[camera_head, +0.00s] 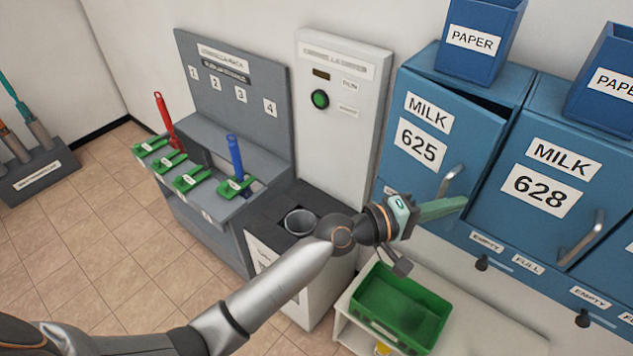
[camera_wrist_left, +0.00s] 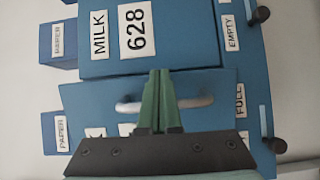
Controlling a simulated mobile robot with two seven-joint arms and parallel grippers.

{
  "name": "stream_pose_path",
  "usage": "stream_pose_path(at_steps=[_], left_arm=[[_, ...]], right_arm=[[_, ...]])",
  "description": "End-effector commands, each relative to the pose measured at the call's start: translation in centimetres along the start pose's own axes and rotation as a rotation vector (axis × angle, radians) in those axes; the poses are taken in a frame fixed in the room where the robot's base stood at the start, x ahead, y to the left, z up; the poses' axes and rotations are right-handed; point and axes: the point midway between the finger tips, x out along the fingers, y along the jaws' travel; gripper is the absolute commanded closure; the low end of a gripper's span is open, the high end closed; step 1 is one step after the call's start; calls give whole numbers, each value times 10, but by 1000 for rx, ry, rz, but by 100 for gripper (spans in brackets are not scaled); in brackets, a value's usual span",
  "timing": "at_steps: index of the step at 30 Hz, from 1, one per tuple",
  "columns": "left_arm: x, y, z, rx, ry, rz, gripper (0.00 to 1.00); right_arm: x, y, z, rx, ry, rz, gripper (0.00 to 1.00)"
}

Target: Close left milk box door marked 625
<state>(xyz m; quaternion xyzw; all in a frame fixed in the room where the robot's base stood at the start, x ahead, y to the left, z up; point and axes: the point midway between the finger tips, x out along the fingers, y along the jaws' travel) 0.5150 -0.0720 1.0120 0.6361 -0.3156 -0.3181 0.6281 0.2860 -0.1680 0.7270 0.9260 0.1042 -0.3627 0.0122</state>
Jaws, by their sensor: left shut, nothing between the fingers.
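The blue door marked MILK 625 (camera_head: 460,135) stands slightly ajar, with a dark gap along its top right edge. Its metal handle (camera_head: 451,181) is at the lower right of the door. My left gripper (camera_head: 458,205) has green fingers held shut and empty, just below that handle in the head view. In the left wrist view, which is turned sideways, the shut fingers (camera_wrist_left: 161,78) cross in front of the handle (camera_wrist_left: 195,102) and hide its middle. Whether they touch the door or handle cannot be told. My right gripper is not in view.
The MILK 628 door (camera_head: 560,165) adjoins on the right, with its own handle (camera_head: 581,239). Blue PAPER boxes (camera_head: 480,65) stand on top. A green crate (camera_head: 385,318) sits on a white shelf below. A grey panel with tools (camera_head: 232,105) stands at left. Tiled floor lies open at left.

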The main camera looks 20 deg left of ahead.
Motion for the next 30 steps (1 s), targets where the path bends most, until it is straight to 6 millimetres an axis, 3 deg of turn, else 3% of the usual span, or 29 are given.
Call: stream_pose_path(at_steps=[13, 30], left_arm=[[14, 0, -2, 0, 0, 0, 100], [17, 0, -3, 0, 0, 0, 100]], right_arm=[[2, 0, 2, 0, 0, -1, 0], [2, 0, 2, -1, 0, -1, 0]])
